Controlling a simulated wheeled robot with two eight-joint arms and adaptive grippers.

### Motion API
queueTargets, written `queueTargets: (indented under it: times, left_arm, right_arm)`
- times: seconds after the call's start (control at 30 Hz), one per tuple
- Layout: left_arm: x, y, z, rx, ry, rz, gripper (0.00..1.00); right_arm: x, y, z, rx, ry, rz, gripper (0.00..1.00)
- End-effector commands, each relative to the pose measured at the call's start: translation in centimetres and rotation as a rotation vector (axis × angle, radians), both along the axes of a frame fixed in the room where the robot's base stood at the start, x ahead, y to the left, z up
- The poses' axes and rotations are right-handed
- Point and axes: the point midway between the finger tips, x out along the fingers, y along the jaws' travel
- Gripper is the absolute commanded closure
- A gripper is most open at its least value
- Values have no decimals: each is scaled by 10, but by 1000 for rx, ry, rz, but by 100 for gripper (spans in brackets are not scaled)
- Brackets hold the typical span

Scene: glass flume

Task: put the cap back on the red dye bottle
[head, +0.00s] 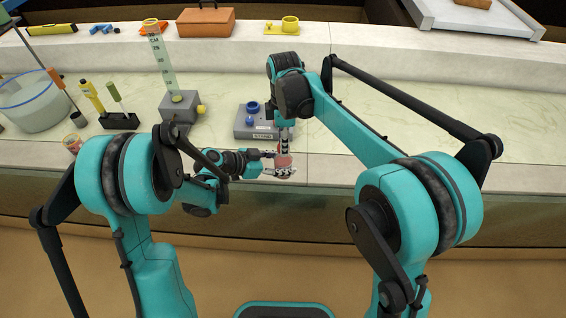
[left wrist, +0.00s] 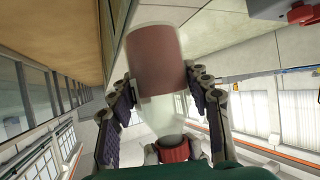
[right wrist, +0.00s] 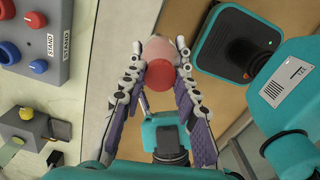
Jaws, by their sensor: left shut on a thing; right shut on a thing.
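The red dye bottle (left wrist: 158,65) is a clear bottle with red dye inside. My left gripper (head: 280,165) is shut around its body, one finger on each side, near the counter's front edge; the left wrist view also shows this gripper (left wrist: 162,100). The red cap (left wrist: 175,148) is at the bottle's neck, in line with it. My right gripper (right wrist: 155,75) comes down from above and is shut on the cap (right wrist: 157,72). Cap and neck look touching or nearly so; I cannot tell whether the cap is seated.
A grey stand (head: 257,122) with a blue ring is just behind the bottle. A grey block (head: 180,105) with a ruler stands farther left. A glass basin (head: 35,100) and several tools are at the far left. The counter right of my right forearm is clear.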

Motion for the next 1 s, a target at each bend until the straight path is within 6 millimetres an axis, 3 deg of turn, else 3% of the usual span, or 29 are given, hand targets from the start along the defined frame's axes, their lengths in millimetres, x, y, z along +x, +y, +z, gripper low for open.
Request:
queueTargets:
  times: [0.7, 0.83, 0.97, 1.0]
  left_arm:
    - [0, 0, 0, -1, 0, 0, 100]
    - [0, 0, 0, -1, 0, 0, 100]
    - [0, 0, 0, -1, 0, 0, 100]
    - [0, 0, 0, -1, 0, 0, 100]
  right_arm:
    - [0, 1, -1, -6, 9, -1710, 100]
    - [0, 1, -1, -7, 10, -1925, 100]
    - [0, 1, -1, -6, 10, -1911, 100]
    - [0, 1, -1, -6, 10, -1911, 65]
